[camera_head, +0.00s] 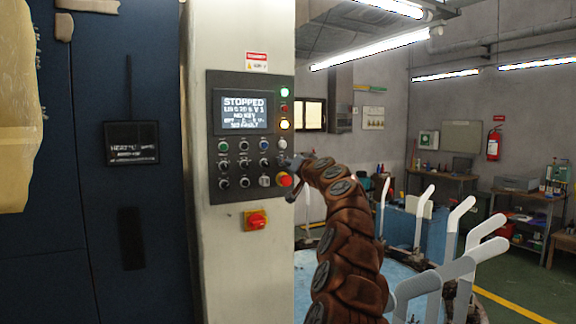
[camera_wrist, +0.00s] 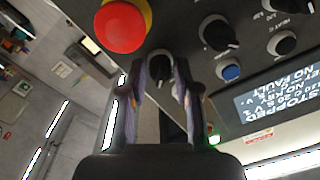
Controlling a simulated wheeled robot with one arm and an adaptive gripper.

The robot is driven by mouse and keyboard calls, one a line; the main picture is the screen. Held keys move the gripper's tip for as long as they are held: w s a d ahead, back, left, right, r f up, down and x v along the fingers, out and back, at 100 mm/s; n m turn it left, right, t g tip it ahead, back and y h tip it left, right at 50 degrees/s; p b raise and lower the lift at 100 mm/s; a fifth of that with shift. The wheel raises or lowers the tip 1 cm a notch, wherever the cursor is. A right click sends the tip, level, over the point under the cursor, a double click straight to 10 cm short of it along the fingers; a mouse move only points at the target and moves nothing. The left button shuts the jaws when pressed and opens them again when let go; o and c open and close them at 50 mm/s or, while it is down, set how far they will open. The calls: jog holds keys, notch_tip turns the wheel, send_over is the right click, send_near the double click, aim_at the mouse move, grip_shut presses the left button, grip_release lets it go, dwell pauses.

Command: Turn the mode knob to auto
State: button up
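The control panel (camera_head: 215,115) is a dark plate on a pale column, with a lit screen (camera_head: 245,110) reading STOPPED and rows of knobs and buttons below it. My gripper (camera_head: 291,163) is at the panel's right edge, just above the red emergency button (camera_head: 285,180). In the wrist view my gripper's fingers (camera_wrist: 158,69) are apart, one on each side of a dark knob (camera_wrist: 158,64) with a pale pointer. I cannot tell whether they touch it. The knob labels are too small or hidden to read, so which is the mode knob is unclear.
The red button (camera_wrist: 122,27) on its yellow base is close to my fingers in the wrist view. Other knobs (camera_wrist: 219,33) and a blue button (camera_wrist: 230,71) are nearby. A red-and-yellow switch (camera_head: 256,220) is below the panel. White sock forms (camera_head: 424,203) stand at right.

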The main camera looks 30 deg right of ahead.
jog(key=shift+o, duration=1.2)
jog(key=shift+s+r, duration=0.15)
jog(key=shift+s, duration=0.05)
jog(key=s, duration=1.1)
jog(key=shift+s+a+f, duration=0.3)
